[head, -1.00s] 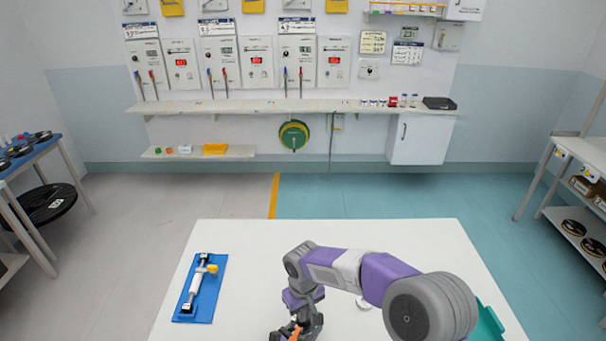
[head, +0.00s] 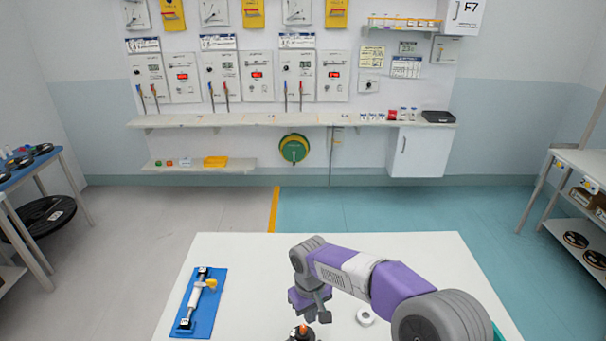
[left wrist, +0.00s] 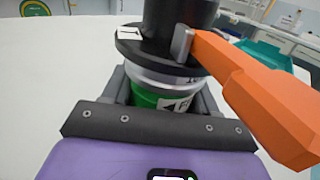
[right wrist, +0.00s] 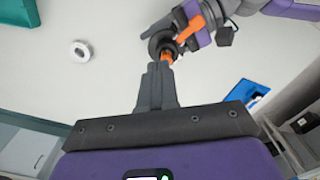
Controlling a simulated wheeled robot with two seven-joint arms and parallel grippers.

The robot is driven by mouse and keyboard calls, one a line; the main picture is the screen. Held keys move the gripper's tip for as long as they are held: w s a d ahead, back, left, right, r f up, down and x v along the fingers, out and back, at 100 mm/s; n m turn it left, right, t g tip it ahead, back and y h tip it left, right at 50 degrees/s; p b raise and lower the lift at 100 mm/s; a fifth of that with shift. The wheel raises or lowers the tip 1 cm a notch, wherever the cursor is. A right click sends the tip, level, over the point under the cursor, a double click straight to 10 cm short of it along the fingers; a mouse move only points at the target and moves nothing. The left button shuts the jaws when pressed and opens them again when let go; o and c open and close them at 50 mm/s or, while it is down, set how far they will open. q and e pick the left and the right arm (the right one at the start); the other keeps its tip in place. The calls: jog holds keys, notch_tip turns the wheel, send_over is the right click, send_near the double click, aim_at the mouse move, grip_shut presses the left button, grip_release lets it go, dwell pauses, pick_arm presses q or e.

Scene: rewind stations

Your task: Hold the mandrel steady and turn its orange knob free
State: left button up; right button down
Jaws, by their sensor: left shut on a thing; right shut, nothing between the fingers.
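The mandrel (left wrist: 182,17) is a black upright cylinder with a flange, above a silver ring and a green labelled body. My left gripper (left wrist: 165,92) is shut around the green part in the left wrist view. A long orange lever (left wrist: 250,85) sticks out from its side. In the right wrist view the orange knob (right wrist: 167,57) sits at the mandrel's end, and it shows low in the head view (head: 303,328). My right gripper (right wrist: 160,68) is shut and empty, its fingertips just by the knob; whether they touch, I cannot tell.
A blue mat (head: 187,325) at the table's left carries a white rod device with a yellow knob. A white ring (head: 366,317) lies right of the mandrel. A teal tray (right wrist: 20,12) is at the table's side. The white table (head: 260,260) is clear toward the back.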

jog(key=shift+f, duration=3.35)
jog(key=shift+a, duration=0.1)
jog(key=shift+s+a, duration=0.1)
jog(key=shift+a, duration=0.25)
jog(key=shift+s, duration=0.1)
jog(key=shift+s+d+r, duration=0.1)
jog(key=shift+s+d, duration=0.15)
notch_tip(320, 180, up, 6)
jog(key=shift+f, duration=0.1)
